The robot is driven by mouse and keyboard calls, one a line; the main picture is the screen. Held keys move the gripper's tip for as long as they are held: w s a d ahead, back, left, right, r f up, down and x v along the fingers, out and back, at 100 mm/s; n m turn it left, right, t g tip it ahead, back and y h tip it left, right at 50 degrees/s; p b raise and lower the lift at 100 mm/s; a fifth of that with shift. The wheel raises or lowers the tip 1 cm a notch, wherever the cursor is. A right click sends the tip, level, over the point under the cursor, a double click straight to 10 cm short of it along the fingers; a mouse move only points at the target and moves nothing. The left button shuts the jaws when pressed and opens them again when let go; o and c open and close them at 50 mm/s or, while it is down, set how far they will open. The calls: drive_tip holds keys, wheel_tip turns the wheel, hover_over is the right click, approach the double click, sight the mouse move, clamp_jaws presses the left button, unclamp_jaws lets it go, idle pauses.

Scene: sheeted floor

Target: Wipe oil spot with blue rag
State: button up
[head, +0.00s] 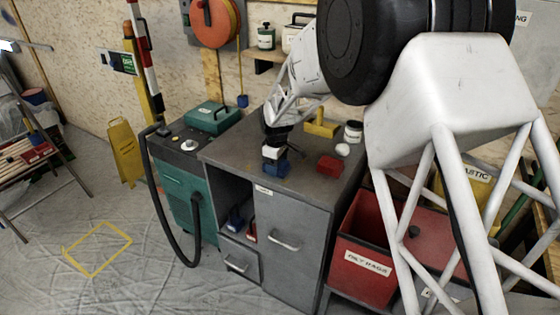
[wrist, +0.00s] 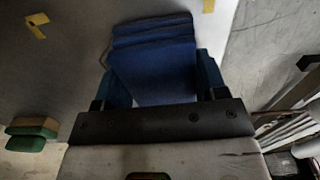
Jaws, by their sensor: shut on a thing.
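The blue rag (head: 275,168) is a small folded stack at the front left of the grey cabinet's top (head: 305,180) in the head view. My gripper (head: 274,155) points down over it and is shut on it. In the wrist view the folded layers of the blue rag (wrist: 155,62) show between the two fingers of my gripper (wrist: 160,78). I cannot tell whether the rag's underside touches the cabinet top. I cannot make out an oil spot in either view. A yellow outlined square (head: 97,248) lies on the floor at the left.
A red block-like folded item (head: 330,164), a white-lidded jar (head: 353,132) and a yellow item (head: 322,128) are on the cabinet top. A red bin labelled oily rags (head: 368,265) stands to the right. A green cart (head: 185,195) and yellow floor sign (head: 126,153) stand left. Floor in front is clear.

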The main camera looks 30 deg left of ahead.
drive_tip(key=shift+s, duration=0.5)
drive_tip(key=shift+r, duration=4.1)
drive_tip(key=shift+f, duration=0.25)
